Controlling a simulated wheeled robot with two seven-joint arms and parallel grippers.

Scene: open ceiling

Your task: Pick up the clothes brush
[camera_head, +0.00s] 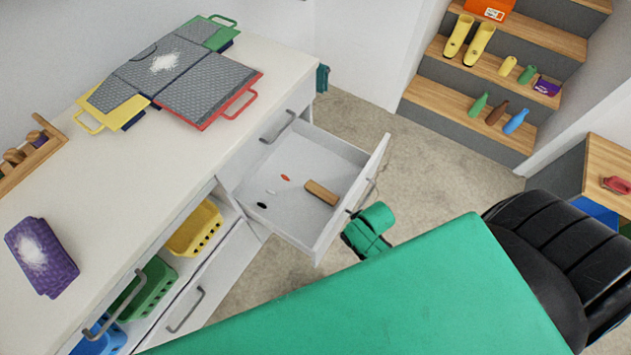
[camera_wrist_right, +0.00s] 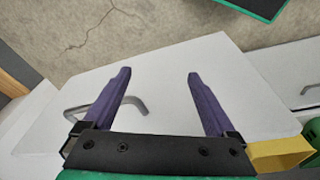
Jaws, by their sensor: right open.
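A brown, bar-shaped wooden piece (camera_head: 321,192), which looks like the clothes brush, lies flat in the open white drawer (camera_head: 262,212). Its bristles cannot be made out at this size. My right gripper (camera_wrist_right: 160,75) shows in the right wrist view with its two purple fingers apart and nothing held between them. A white front with a grey bar handle (camera_wrist_right: 136,103) is in that view, the handle partly hidden behind the left finger. The brush is not in the wrist view. My left gripper is not in view.
Small red, white and black items lie in the drawer. The white counter (camera_head: 190,150) holds folded grey pieces (camera_head: 205,85) and a purple basket (camera_head: 42,255). Yellow (camera_head: 195,230) and green (camera_head: 150,292) baskets sit below. Steps (camera_head: 460,105) are behind.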

